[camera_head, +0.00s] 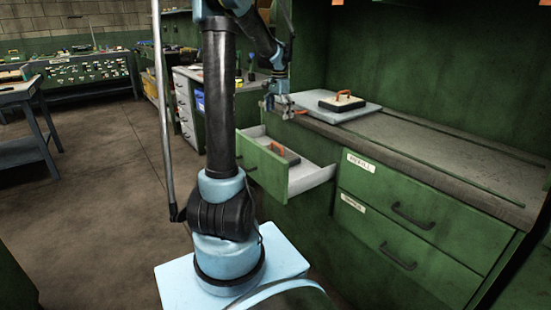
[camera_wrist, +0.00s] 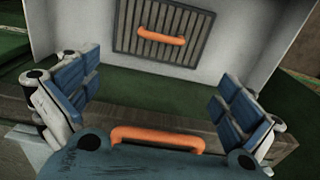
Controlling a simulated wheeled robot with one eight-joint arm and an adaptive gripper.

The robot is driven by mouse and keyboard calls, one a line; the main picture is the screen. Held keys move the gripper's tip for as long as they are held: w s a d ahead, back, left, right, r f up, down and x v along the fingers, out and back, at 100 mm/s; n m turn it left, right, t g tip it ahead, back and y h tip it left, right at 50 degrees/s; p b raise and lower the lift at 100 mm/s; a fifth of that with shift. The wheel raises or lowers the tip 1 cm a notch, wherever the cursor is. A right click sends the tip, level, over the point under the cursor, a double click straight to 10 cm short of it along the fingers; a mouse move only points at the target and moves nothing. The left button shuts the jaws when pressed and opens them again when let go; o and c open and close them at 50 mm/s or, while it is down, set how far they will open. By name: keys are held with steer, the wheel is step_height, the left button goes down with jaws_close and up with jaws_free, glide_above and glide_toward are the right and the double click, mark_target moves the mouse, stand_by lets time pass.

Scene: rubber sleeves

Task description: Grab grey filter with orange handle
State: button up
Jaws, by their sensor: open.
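A grey slatted filter (camera_wrist: 197,45) with an orange handle (camera_wrist: 174,25) lies flat inside the open white-lined drawer, at the top of the wrist view. In the head view the filter (camera_head: 287,157) is small and dark, partly behind the drawer front. My gripper (camera_wrist: 155,98) is open and empty, its blue-padded fingers wide apart. The filter lies beyond the fingertips in that view, with no contact. In the head view my gripper (camera_head: 272,104) hangs by the bench edge, above and behind the drawer. A second, dark-and-cream piece (camera_head: 342,103) with an orange handle lies on the bench.
The drawer (camera_head: 312,181) sticks out from the green cabinet, its walls around the filter. The light tray (camera_head: 310,101) under the second piece stands close to my gripper. The worktop (camera_head: 440,155) to the right is mostly clear. Closed drawers (camera_head: 407,212) are below it.

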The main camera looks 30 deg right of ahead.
glide_toward(277, 145)
steer(key=f, duration=0.3)
steer(key=d+f, duration=0.1)
steer(key=f, duration=0.1)
steer(key=shift+w+f, duration=0.3)
steer(key=shift+w, duration=0.05)
steer(key=shift+w+a+f, duration=0.1)
steer(key=shift+a+f, duration=0.05)
steer(key=shift+f, duration=1.2)
steer(key=shift+a+f, duration=0.15)
steer(key=shift+f, duration=1.15)
steer(key=c, duration=1.7)
steer(key=shift+r, duration=0.15)
